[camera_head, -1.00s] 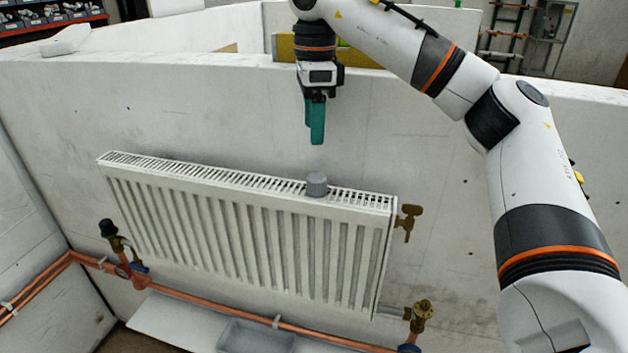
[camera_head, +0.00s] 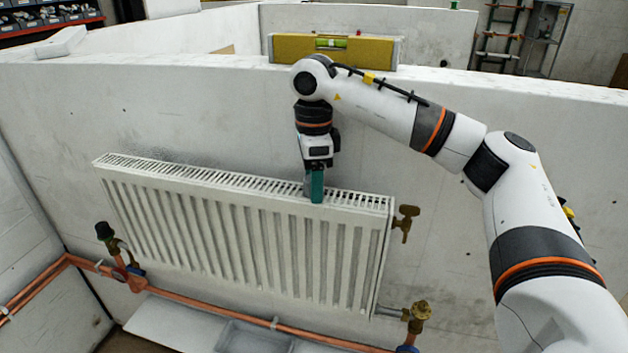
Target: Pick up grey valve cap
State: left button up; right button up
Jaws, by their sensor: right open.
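The grey valve cap (camera_head: 308,187) sits on the top grille of the white radiator (camera_head: 245,235), right of its middle. Only a sliver of the cap shows, at the left of a green finger. My right gripper (camera_head: 315,188) points straight down with its green fingers at the cap's height. It is open, and the near finger hides most of the cap. I cannot tell whether the fingers touch it. My left gripper is out of view.
A brass valve (camera_head: 405,222) sticks out at the radiator's right end, with another (camera_head: 420,312) below it. A dark-capped valve (camera_head: 105,232) stands at the left. Copper pipes (camera_head: 200,307) run below. A yellow spirit level (camera_head: 333,50) rests on the wall's top.

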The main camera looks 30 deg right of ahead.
jog(key=c, duration=1)
jog(key=shift+a+r, duration=0.1)
jog(key=shift+c, duration=0.2)
